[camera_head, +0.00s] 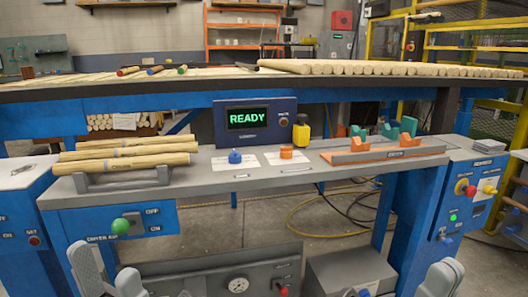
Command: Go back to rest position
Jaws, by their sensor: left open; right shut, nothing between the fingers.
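My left gripper (106,268) is low at the bottom left, in front of the grey bench, with its two grey fingers apart and nothing between them. My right gripper (441,276) is low at the bottom right, in front of the blue right-hand post, with its fingers together and empty. Both grippers are apart from the bench top, and both are cut off by the bottom edge of the picture. Most of both arms is out of view.
The grey bench (221,178) holds wooden rods (125,154) on a rack, a blue knob (235,157), an orange piece (286,152), a yellow bottle (301,129) and an orange fixture (384,152). A gauge box (236,280) sits low between my grippers.

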